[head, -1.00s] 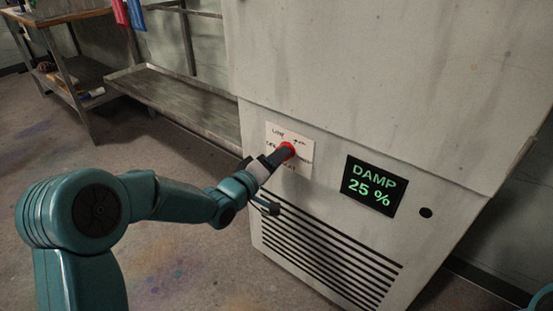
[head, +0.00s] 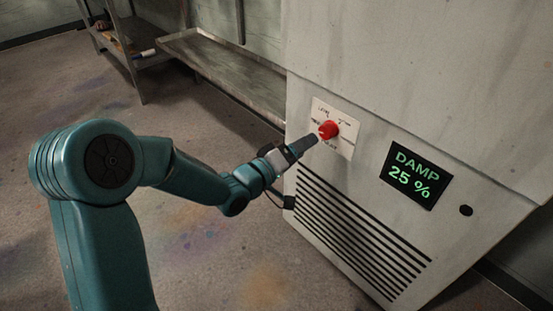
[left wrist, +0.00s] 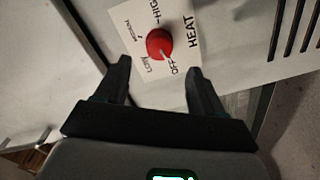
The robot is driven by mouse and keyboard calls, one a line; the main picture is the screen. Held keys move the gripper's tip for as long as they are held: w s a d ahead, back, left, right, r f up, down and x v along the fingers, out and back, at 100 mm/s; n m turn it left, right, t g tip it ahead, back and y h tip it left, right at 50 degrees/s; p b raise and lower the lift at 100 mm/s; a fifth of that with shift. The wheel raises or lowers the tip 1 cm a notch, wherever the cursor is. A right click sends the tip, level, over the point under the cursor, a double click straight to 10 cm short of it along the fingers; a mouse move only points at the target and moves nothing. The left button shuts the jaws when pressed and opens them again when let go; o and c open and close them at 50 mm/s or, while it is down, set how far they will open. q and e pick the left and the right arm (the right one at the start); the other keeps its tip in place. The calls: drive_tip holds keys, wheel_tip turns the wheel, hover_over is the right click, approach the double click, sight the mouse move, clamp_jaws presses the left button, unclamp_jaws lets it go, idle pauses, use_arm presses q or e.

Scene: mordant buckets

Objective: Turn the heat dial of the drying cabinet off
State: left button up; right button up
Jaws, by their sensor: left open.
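The heat dial is a round red knob (head: 328,130) on a white label plate (head: 345,146) on the drying cabinet (head: 420,75). In the left wrist view the knob (left wrist: 159,43) has OFF, LOW, MEDIUM and HIGH printed around it. A pale line at the knob's lower edge points toward OFF. My left gripper (head: 311,143) is open and empty, just short of the dial. In the left wrist view its two fingers (left wrist: 159,68) are spread below the knob, with a gap to it. My right gripper is not in view.
Vent slots (head: 350,235) lie below the dial. A metal bench (head: 225,75) and a shelf table (head: 130,55) stand behind at the left. The floor at left is open.

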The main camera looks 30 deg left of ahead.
use_arm(q)
drive_tip(key=p+v, duration=0.1)
drive_tip(key=v, duration=0.8)
drive_tip(key=shift+s, duration=0.2)
drive_tip(key=s+d+f+g, duration=0.1)
drive_tip(key=d+f+g, duration=0.3)
drive_tip(key=f, duration=0.5)
drive_tip(key=s+d+f+g, duration=0.1)
drive_tip(key=d+f+g, duration=0.1)
drive_tip(key=d+f, duration=0.55)
drive_tip(key=s+f+m+g+y, duration=0.2)
drive_tip(key=s+f+m+g, duration=0.3)
drive_tip(key=s+f+g, duration=0.9)
drive_tip(key=s+r+t+p, duration=0.2)
drive_tip(key=r+p, duration=1.1)
drive_tip(key=p, duration=0.1)
drive_tip(key=s+r+m+t+p, duration=0.1)
drive_tip(key=r+p, duration=1.2)
drive_tip(key=p, duration=0.2)
drive_tip(key=shift+s+d+r+t+p, duration=0.25)
drive_tip(key=shift+s+d+t+p, duration=0.05)
drive_tip(key=shift+s+d+t, duration=0.1)
